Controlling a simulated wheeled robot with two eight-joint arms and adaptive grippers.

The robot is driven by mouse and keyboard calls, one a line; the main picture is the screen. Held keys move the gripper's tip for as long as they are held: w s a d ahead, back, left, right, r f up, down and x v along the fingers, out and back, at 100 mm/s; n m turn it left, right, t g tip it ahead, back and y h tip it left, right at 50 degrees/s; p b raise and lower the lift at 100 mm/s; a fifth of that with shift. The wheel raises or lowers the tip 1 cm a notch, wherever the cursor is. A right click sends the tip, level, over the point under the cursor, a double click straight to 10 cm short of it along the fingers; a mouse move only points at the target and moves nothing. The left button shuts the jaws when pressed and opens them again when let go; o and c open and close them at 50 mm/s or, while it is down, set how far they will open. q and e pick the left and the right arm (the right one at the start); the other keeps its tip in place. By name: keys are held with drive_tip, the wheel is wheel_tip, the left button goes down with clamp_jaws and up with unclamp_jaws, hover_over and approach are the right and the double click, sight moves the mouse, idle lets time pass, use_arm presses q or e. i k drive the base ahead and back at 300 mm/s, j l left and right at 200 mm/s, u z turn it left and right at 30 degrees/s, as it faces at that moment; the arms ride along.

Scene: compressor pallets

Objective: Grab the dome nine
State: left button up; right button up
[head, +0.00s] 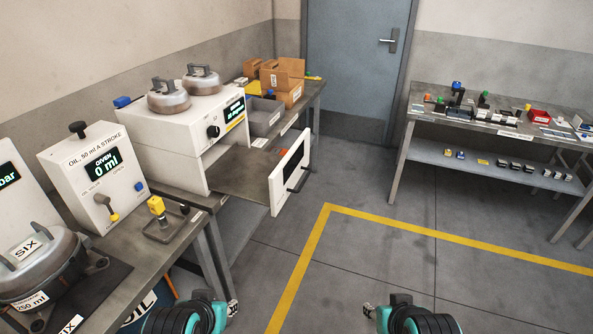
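Two grey metal domes with handles, a front one (168,97) and a rear one (201,80), sit on top of the white oven-like cabinet (160,140). I cannot read a number on either. Another grey dome, marked SIX (45,268), stands at the lower left on the near bench. No dome marked nine can be made out. My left gripper (232,309) and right gripper (369,311) show only in small part at the bottom edge, over the floor. Both are well apart from the domes, and their fingers are too small to judge.
The cabinet's front door (290,172) stands open, sticking out toward the floor space. An oil dispenser (92,175) and a yellow-topped fixture (157,207) stand on the near bench. A parts table (425,98) is at the right. The floor between is clear.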

sight(206, 83)
drive_tip(key=i+j, duration=0.1)
drive_tip(key=i, duration=0.8)
drive_tip(key=u, duration=0.05)
